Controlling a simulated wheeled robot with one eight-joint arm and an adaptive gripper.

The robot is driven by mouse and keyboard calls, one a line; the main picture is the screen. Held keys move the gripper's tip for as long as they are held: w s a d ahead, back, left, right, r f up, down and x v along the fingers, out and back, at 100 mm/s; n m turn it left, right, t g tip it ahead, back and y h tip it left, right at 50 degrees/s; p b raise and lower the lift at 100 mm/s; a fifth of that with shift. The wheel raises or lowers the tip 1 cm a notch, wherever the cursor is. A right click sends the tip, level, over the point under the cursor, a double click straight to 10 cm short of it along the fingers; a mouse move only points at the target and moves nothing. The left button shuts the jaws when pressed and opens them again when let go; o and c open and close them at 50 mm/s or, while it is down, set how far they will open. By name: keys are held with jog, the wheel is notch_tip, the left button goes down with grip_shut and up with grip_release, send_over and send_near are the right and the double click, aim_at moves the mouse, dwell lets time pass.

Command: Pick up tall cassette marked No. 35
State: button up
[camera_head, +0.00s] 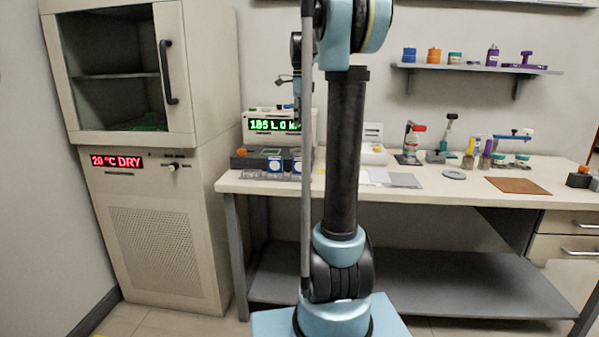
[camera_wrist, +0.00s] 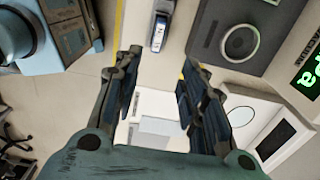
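Small clear cassettes with blue parts (camera_head: 275,163) stand at the bench's left front, below the green display, in the head view. Their markings are too small to read, so I cannot tell which is No. 35. In the wrist view one narrow blue-and-white piece (camera_wrist: 160,26), possibly a cassette, stands beyond my fingertips near the top edge. My gripper (camera_wrist: 162,60) is open, with its two fingers spread and nothing held between them. The piece is ahead of the gap and apart from the fingers. In the head view my gripper is partly hidden behind my arm.
A device with a green display (camera_head: 273,125) stands behind the cassettes; a dark unit with a round ring (camera_wrist: 240,42) is right of my fingers. A dryer cabinet (camera_head: 150,210) stands left. Bottles and tools crowd the bench (camera_head: 430,190) farther right. A shelf (camera_head: 475,68) hangs above.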

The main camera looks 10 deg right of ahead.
send_over(300, 158)
jog(key=f, duration=1)
jog(key=shift+w+d+f, duration=0.15)
jog(key=shift+w+d, duration=0.1)
jog(key=shift+w, duration=0.05)
jog(key=shift+s+a+f, duration=0.1)
jog(key=shift+f, duration=1.3)
jog(key=shift+a+f, duration=0.1)
jog(key=shift+f, duration=1.25)
jog(key=shift+c, duration=0.3)
grip_shut()
